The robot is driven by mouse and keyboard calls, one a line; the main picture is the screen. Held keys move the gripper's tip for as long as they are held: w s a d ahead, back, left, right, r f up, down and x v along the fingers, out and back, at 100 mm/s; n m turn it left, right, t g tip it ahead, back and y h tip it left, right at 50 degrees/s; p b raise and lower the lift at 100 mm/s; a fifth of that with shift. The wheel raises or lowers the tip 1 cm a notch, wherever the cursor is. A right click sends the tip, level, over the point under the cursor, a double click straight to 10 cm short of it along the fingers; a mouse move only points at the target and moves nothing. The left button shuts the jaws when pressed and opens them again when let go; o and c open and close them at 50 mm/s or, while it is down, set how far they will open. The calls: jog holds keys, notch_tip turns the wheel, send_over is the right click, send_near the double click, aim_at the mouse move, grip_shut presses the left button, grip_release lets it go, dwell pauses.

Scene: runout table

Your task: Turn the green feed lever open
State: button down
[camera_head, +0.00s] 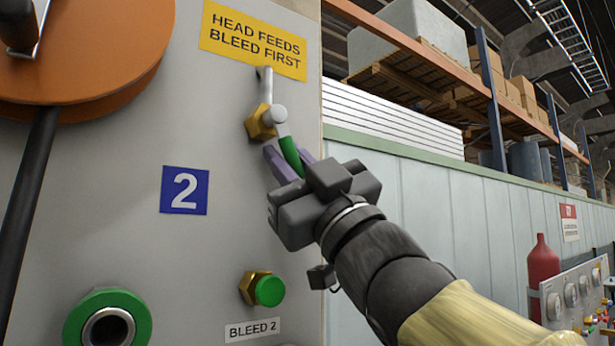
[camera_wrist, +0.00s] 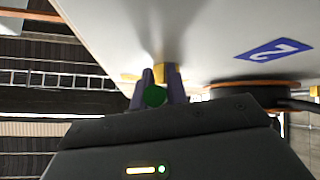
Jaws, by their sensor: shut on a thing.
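The green feed lever (camera_head: 290,154) hangs down and slightly right from a silver hub with a brass fitting (camera_head: 261,122) on the grey panel. My gripper (camera_head: 288,163) is shut on the lever's green handle, with its purple fingers on either side. In the wrist view the round green end of the lever (camera_wrist: 155,96) shows between the two fingers, with the brass fitting behind it. Part of the handle is hidden by the fingers.
A yellow sign (camera_head: 254,38) reads "HEAD FEEDS BLEED FIRST" above the lever. A green bleed knob (camera_head: 270,291) on brass sits below, and a green-rimmed port (camera_head: 108,320) lower left. A blue "2" plate (camera_head: 185,190) is left of the lever. A red bottle (camera_head: 542,270) stands far right.

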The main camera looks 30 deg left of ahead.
jog(key=shift+f+m, duration=0.1)
jog(key=shift+m, duration=0.2)
jog(key=c, duration=1.4)
grip_release()
jog(key=b+v, duration=0.9)
jog(key=v, duration=0.8)
jog(key=shift+s+d+f, duration=0.1)
jog(key=shift+s+d, duration=0.05)
jog(key=shift+s, duration=0.05)
